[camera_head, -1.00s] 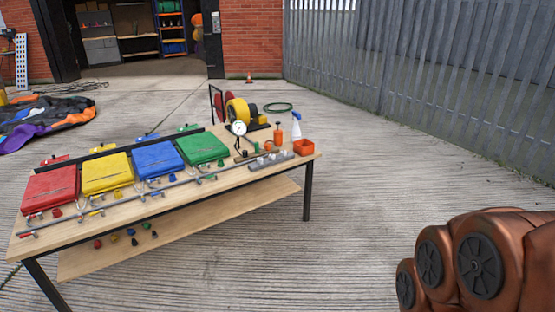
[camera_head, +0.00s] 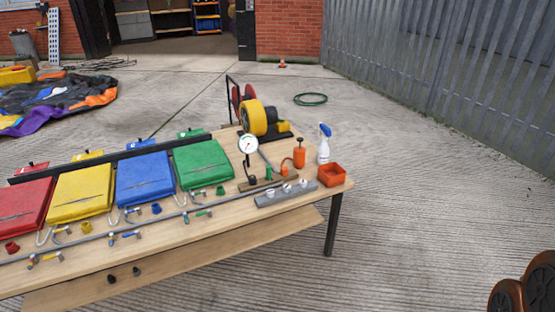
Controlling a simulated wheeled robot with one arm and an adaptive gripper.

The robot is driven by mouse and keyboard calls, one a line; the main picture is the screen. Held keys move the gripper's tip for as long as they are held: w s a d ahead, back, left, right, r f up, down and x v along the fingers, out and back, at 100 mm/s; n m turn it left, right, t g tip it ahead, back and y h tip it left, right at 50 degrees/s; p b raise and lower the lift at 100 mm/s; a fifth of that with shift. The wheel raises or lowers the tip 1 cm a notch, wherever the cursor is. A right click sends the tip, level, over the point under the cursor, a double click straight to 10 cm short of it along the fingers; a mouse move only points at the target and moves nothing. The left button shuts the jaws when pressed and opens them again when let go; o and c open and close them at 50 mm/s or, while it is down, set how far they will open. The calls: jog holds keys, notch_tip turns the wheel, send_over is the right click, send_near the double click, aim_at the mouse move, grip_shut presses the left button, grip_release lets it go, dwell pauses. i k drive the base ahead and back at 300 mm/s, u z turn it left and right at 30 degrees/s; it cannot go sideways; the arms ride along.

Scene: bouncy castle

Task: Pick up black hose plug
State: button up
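Two small black plugs, one left (camera_head: 112,279) and one right (camera_head: 136,271), lie on the lower wooden shelf (camera_head: 215,257) of the workbench, under its front edge. Either could be the black hose plug; they are too small to tell apart. My gripper is out of view. Only a copper-coloured part of my arm shows at the lower right corner, well away from the bench.
The bench top (camera_head: 90,262) carries red, yellow, blue and green pads, a grey pipe, a gauge (camera_head: 248,145), a yellow blower (camera_head: 254,118), a spray bottle (camera_head: 324,144) and an orange bin (camera_head: 331,175). Concrete right of the bench leg (camera_head: 333,224) is clear. A metal fence stands right.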

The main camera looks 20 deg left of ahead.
aim_at(252, 178)
jog(key=u, duration=0.35)
jog(key=i, duration=1.6)
jog(key=u, duration=1.75)
jog(key=i, duration=0.8)
jog(key=u, duration=0.7)
